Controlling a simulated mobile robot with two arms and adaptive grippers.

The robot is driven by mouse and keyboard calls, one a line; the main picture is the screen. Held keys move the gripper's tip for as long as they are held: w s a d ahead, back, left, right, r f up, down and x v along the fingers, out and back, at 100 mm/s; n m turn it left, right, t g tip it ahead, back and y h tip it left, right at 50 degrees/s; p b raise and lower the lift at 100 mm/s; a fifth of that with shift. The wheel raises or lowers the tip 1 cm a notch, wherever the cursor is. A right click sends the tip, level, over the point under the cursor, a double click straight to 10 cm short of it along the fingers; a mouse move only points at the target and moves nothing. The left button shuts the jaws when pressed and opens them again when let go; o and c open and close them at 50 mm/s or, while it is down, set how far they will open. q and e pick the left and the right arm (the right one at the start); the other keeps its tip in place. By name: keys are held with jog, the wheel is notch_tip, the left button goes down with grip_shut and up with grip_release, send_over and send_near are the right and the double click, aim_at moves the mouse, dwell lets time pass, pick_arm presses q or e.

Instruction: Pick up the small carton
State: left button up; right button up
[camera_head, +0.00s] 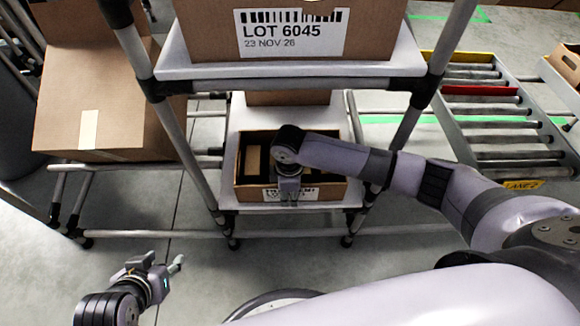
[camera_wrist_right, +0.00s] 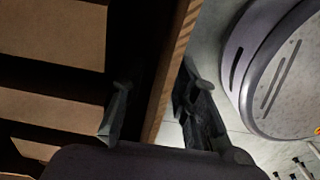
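A small open-topped brown carton (camera_head: 325,191) sits on the lower shelf of the middle rack, with a white label on its front wall. Several tan pieces (camera_wrist_right: 50,110) lie inside it, with dark gaps between. My right gripper (camera_head: 288,202) reaches down at the carton's front wall. In the right wrist view the gripper (camera_wrist_right: 160,95) has its fingers spread, one inside and one outside the wall (camera_wrist_right: 169,80); a gap shows on the inner side. My left gripper (camera_head: 165,263) is low at the left, apart from the carton, seemingly open and empty.
A large carton marked LOT 6045 (camera_head: 370,30) stands on the upper shelf (camera_head: 290,70), above and behind my right gripper. Another brown carton (camera_head: 95,95) sits tilted on a left rack. A roller conveyor (camera_head: 490,110) is at the right. Grey floor (camera_head: 190,245) is clear in front.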

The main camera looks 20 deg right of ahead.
jog(key=shift+c, duration=0.4)
grip_shut()
